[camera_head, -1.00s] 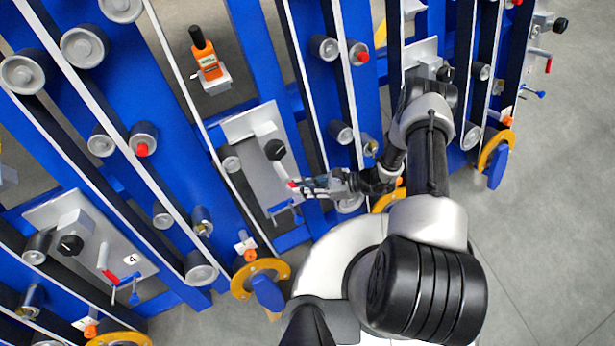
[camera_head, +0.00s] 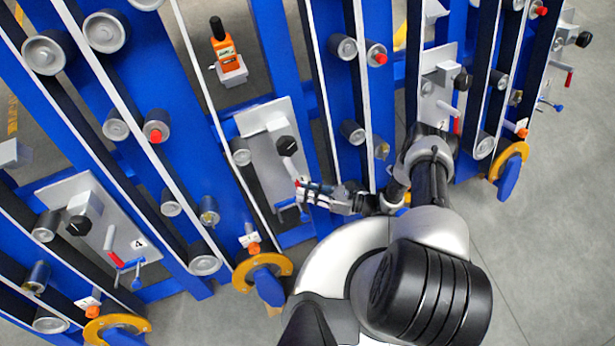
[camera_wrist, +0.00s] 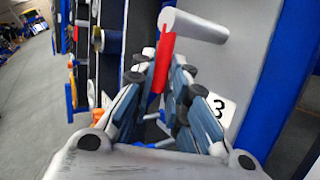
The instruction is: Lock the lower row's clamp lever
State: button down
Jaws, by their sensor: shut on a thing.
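The clamp lever (camera_wrist: 166,55) has a red grip and a pale round pivot bar at its top. It stands out from the grey panel (camera_wrist: 258,45) marked 3 in the wrist view. My gripper (camera_wrist: 160,72) has its dark-padded fingers on both sides of the red grip and is shut on it. Only a little red shows there at the fingertips.
A blue lever (camera_head: 290,204) sits just below my gripper. An orange device (camera_head: 224,52) stands at upper left. Another panel with a red lever (camera_head: 111,240) and number 4 is at lower left. Blue beams, belts and rollers surround the panels. Open floor (camera_head: 570,220) lies at right.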

jog(key=c, duration=1.6)
grip_release()
jog(key=shift+o, duration=0.2)
jog(key=shift+d, duration=0.1)
jog(key=s+d, duration=0.2)
jog(key=d, duration=0.9)
jog(key=shift+d+r, duration=0.3)
jog(key=shift+r, duration=0.1)
